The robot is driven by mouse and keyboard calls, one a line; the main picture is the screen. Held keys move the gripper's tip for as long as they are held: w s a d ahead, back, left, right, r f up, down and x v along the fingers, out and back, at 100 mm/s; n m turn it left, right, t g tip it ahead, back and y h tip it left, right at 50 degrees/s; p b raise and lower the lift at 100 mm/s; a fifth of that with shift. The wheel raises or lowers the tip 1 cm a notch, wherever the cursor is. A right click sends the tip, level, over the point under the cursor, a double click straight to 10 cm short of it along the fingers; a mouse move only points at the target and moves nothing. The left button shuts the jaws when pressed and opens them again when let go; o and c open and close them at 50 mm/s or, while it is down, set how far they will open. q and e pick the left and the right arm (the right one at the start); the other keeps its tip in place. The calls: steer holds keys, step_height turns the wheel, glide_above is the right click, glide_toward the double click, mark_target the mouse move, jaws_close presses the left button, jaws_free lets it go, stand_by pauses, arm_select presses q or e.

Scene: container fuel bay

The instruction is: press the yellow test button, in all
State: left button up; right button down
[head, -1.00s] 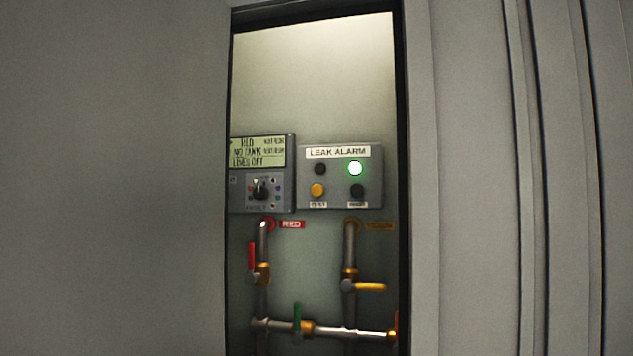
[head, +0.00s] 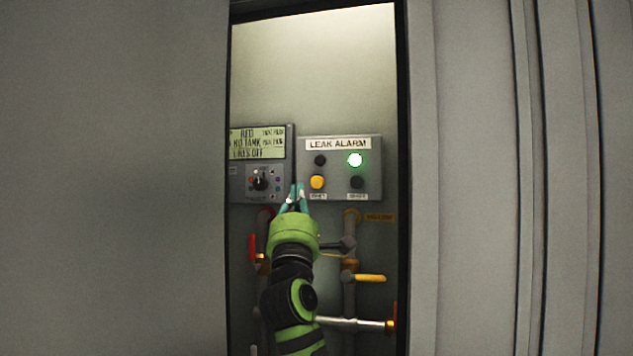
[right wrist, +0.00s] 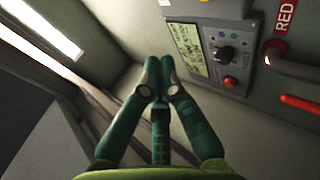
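The yellow test button (head: 317,182) is at the lower left of the grey LEAK ALARM box (head: 370,167), above a small white label. A green lamp (head: 355,160) glows at the box's upper right. My right gripper (head: 297,190) is in front of the panels, its teal fingers pointing up just left of and below the button. I see no contact with the button. In the right wrist view its fingertips (right wrist: 159,72) are together with nothing between them. My left gripper is out of view.
A display panel (head: 257,160) with a knob is left of the alarm box. Below are pipes, a red valve handle (head: 252,247) and a yellow handle (head: 370,278). Grey walls (head: 120,180) bound the narrow opening on both sides.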

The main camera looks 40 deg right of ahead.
mark_target(314, 186)
steer(key=shift+s+d+r+h, duration=0.1)
steer(key=shift+s+r+h, duration=0.15)
steer(key=shift+r, duration=0.25)
steer(key=shift+s+r+h, duration=0.1)
steer(key=shift+r+h, duration=0.15)
steer(key=shift+r, duration=0.2)
steer(key=shift+w+d+b, duration=0.7)
steer(key=shift+w+d, duration=0.75)
steer(key=shift+d, duration=0.2)
steer(key=shift+w+d+b, duration=0.65)
steer(key=shift+w+d, duration=0.75)
steer(key=shift+d, duration=0.25)
steer(key=shift+w+d+f, duration=0.1)
steer(key=shift+d, duration=0.05)
steer(key=shift+w+d, duration=0.2)
steer(key=shift+d, duration=0.05)
